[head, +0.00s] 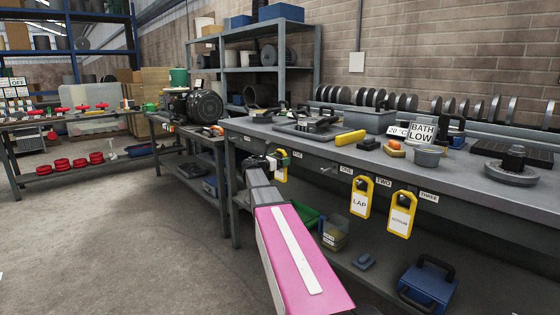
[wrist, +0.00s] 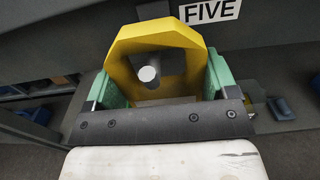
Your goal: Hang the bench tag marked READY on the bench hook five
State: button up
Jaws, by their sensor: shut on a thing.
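My gripper (wrist: 162,82) has its green fingers shut on a yellow tag (wrist: 158,38), one on each side. The tag's marking does not show in the wrist view. The grey peg of a bench hook (wrist: 149,74) shows inside the tag's opening, its round end facing me; I cannot tell how far the tag is over it. The label FIVE (wrist: 209,11) is just above and right of the tag. In the head view my gripper (head: 276,162) is at the bench's front edge, with a little of the yellow tag (head: 281,175) showing beside it.
A yellow LAP tag (head: 360,198) and another yellow tag (head: 402,213) hang along the bench front (head: 460,212), near labels TWO and THREE. A bare hook (head: 328,171) is by label ONE. A blue toolbox (head: 427,285) stands on the lower shelf. The floor at left is clear.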

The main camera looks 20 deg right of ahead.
jog(key=shift+f, duration=0.4)
dwell(0.5)
jog(key=o, duration=1)
